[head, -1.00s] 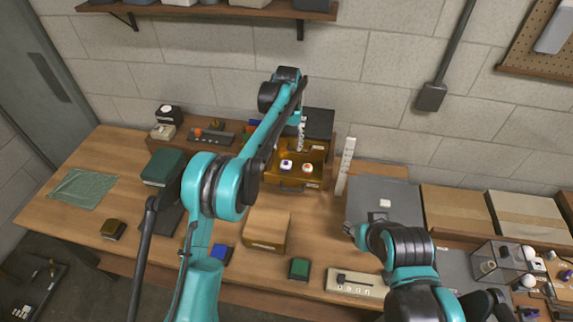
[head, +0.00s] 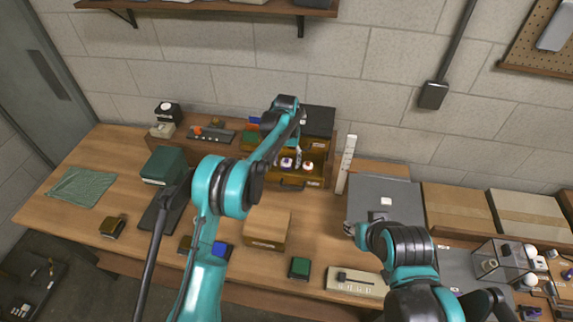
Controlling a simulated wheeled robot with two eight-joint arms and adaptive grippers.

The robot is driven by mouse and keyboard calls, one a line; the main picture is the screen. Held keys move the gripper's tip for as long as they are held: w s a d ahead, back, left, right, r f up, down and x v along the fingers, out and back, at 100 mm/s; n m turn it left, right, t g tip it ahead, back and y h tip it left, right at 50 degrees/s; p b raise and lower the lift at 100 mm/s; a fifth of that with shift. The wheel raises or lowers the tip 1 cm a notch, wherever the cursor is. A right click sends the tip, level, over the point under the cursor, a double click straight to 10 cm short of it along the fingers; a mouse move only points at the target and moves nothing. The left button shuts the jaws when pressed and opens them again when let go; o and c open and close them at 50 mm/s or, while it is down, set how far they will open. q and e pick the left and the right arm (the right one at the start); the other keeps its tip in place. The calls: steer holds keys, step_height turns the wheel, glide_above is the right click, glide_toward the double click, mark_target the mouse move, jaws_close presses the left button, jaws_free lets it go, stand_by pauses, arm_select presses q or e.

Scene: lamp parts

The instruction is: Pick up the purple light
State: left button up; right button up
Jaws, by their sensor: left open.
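The purple light (head: 287,163), a small piece with a pale top, sits in an open wooden drawer (head: 292,184) at the back middle of the bench. A similar light with a reddish-orange side (head: 308,166) sits just right of it in the same drawer. My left gripper (head: 298,162) is open and reaches down into the drawer, close to the purple light's right side. Its fingertips are small, and I cannot tell whether they touch the light. My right gripper (head: 349,231) is low over the bench, right of centre, and its fingers are too small to read.
A tall white ruler-like strip (head: 346,165) stands right of the drawer. A cardboard-coloured box (head: 267,229), a green block (head: 299,268) and a switch panel (head: 357,284) lie in front. A clear case (head: 499,262) and several small parts crowd the right end. Bench space before the drawer is clear.

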arm_select(q)
steer(key=c, duration=1.2)
steer(key=shift+r, duration=0.1)
